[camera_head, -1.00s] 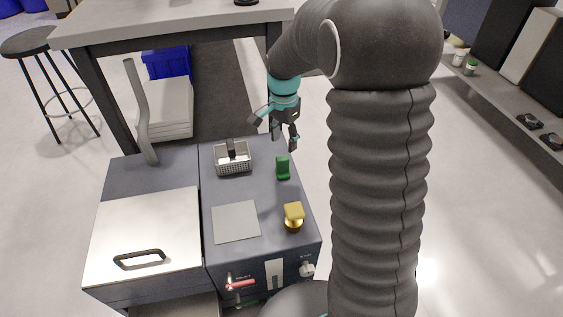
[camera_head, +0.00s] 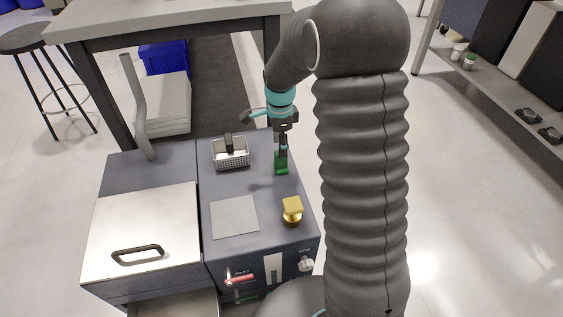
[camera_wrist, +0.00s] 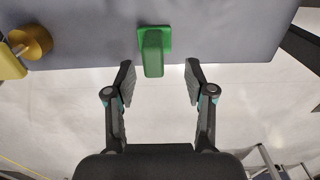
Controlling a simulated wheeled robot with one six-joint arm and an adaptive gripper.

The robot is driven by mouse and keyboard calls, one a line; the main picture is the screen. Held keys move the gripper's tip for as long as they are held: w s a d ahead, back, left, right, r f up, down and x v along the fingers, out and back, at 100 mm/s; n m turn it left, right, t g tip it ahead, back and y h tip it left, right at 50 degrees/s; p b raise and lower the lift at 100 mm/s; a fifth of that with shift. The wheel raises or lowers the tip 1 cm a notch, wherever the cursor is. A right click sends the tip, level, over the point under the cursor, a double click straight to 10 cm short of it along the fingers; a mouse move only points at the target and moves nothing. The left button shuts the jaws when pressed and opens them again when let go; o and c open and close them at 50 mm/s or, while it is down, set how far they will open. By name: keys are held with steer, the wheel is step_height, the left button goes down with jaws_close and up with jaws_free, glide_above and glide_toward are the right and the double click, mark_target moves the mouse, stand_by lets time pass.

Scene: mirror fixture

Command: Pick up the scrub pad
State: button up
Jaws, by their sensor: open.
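A green pad-like block with a flat base (camera_head: 281,167), which I take for the scrub pad, stands upright near the right edge of the dark counter top. It also shows in the wrist view (camera_wrist: 153,53), at the top middle. My gripper (camera_head: 282,148) points down just above and behind it, overlapping its upper part in the head view. In the wrist view my gripper (camera_wrist: 160,70) is open and empty, one finger on each side of the block's near end, touching neither. Whether the fingertips are level with the block is hard to tell.
A brass knob-like piece with a yellow top (camera_head: 292,209) stands in front of the block. A wire basket (camera_head: 231,159) with a black item sits behind left. A flat grey square (camera_head: 234,217) lies on the counter. A steel lid (camera_head: 143,235) is at left.

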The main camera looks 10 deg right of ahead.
mark_target(281, 159)
steer(key=shift+s+f, duration=0.2)
steer(key=shift+f, duration=1.3)
steer(key=shift+s+f, duration=0.2)
steer(key=shift+f, duration=1.25)
jaws_close()
